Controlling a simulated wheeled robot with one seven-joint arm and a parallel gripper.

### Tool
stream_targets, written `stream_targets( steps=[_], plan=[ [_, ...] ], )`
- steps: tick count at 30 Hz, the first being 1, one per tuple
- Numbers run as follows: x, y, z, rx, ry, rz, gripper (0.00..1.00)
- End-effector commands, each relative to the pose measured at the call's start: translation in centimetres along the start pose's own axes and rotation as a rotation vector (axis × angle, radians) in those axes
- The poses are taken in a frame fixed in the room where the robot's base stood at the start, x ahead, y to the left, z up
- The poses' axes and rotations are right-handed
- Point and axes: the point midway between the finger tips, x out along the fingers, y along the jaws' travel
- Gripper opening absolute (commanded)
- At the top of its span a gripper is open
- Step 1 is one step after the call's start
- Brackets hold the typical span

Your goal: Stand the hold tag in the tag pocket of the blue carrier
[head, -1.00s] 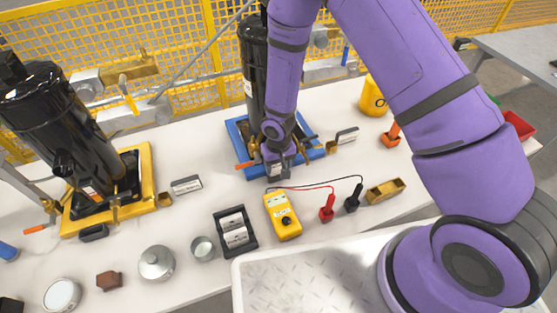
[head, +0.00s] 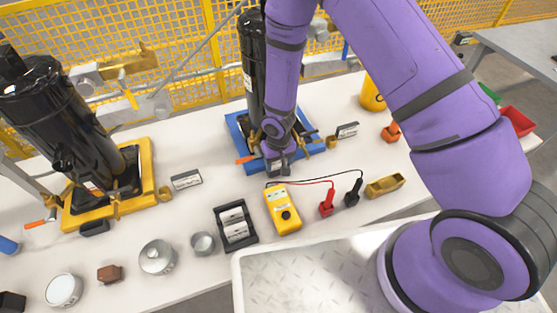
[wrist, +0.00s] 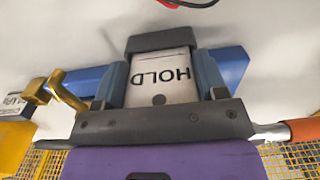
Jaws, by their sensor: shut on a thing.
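The white hold tag (wrist: 158,85), with "HOLD" upside down, is between the two fingers of my gripper (wrist: 163,82) in the wrist view. My gripper is shut on it. The tag's far end meets the dark tag pocket (wrist: 163,40) at the front edge of the blue carrier (wrist: 230,64). The pocket's wall overlaps that end; how deep the tag sits cannot be told. In the head view my gripper (head: 278,165) is low at the front edge of the blue carrier (head: 236,130), and the tag is mostly hidden there.
A black compressor (head: 252,75) stands on the blue carrier. A yellow multimeter (head: 283,208) with red and black leads lies just in front. A yellow carrier (head: 148,170) with another compressor is at left. A brass handle (wrist: 65,92) is close beside my gripper.

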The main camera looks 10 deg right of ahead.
Motion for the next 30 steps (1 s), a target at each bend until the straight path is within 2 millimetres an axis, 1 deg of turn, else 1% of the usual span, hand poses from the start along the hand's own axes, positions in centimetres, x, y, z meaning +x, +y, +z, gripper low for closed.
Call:
stream_targets(
  steps=[13,14,15,17,18,22,23,24,25,30],
  plan=[
    [0.77,-0.03,-0.01,-0.001,0.001,-0.001,0.43],
    [0.79,-0.03,-0.02,-0.001,0.001,-0.001,0.68],
    [0.77,-0.03,-0.02,-0.001,0.001,-0.001,0.77],
    [0.77,-0.03,-0.02,0.000,0.001,-0.001,0.91],
    [0.76,-0.03,-0.02,0.000,0.001,-0.001,0.95],
    [0.76,-0.03,-0.02,0.000,0.001,-0.001,0.95],
    [0.76,-0.04,-0.02,0.000,0.001,-0.001,0.92],
    [0.76,-0.03,-0.02,0.000,0.001,-0.001,0.83],
    [0.76,-0.03,-0.02,0.000,0.001,-0.001,0.76],
    [0.76,-0.03,-0.02,0.000,0.001,-0.001,0.76]
  ],
)
